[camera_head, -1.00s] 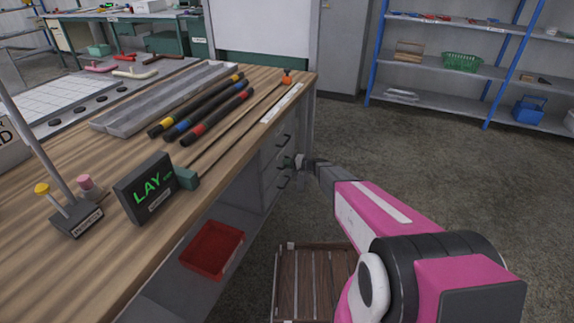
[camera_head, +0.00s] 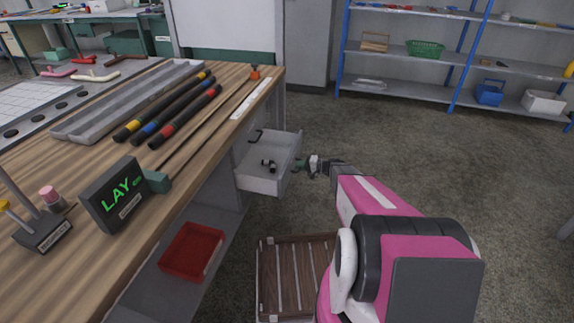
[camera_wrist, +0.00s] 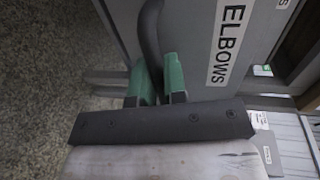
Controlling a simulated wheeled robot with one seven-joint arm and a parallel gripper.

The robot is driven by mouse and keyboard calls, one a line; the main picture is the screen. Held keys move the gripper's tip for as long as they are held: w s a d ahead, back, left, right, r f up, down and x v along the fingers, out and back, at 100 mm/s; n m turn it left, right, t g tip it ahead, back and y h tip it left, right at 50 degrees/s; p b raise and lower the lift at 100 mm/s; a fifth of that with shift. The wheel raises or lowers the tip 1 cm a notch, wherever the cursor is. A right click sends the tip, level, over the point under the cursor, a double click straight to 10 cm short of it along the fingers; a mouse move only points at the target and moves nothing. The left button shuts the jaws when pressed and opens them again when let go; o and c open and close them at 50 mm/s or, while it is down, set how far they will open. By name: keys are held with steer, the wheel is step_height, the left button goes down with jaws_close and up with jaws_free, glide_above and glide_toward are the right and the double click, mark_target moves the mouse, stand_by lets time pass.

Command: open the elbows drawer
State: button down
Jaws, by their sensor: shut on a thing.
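The elbows drawer (camera_head: 262,180) stands pulled out from under the workbench, with a few small dark pieces (camera_head: 268,165) lying inside. In the wrist view its grey front (camera_wrist: 195,30) carries the label ELBOWS (camera_wrist: 229,40). My gripper (camera_head: 300,165) is at the drawer's front, at the end of my pink arm. In the wrist view, my gripper's green fingers (camera_wrist: 160,80) are shut on the dark curved drawer handle (camera_wrist: 150,40). The fingertips' far ends are partly hidden by the handle.
The wooden workbench (camera_head: 215,130) bears black rods with coloured bands, a grey channel and a LAY display (camera_head: 118,195). A red bin (camera_head: 192,250) sits on the lower shelf. A slatted wooden crate (camera_head: 290,275) stands on the floor below the drawer. Open floor lies to the right.

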steer(key=shift+f+v, duration=0.2)
steer(key=shift+v, duration=0.85)
steer(key=shift+f+v, duration=0.25)
steer(key=shift+v, duration=0.8)
steer(key=c, duration=1.2)
jaws_free()
steer(key=shift+d, duration=0.1)
steer(key=v, duration=1)
steer(key=shift+d, duration=0.4)
steer(key=shift+s, duration=0.15)
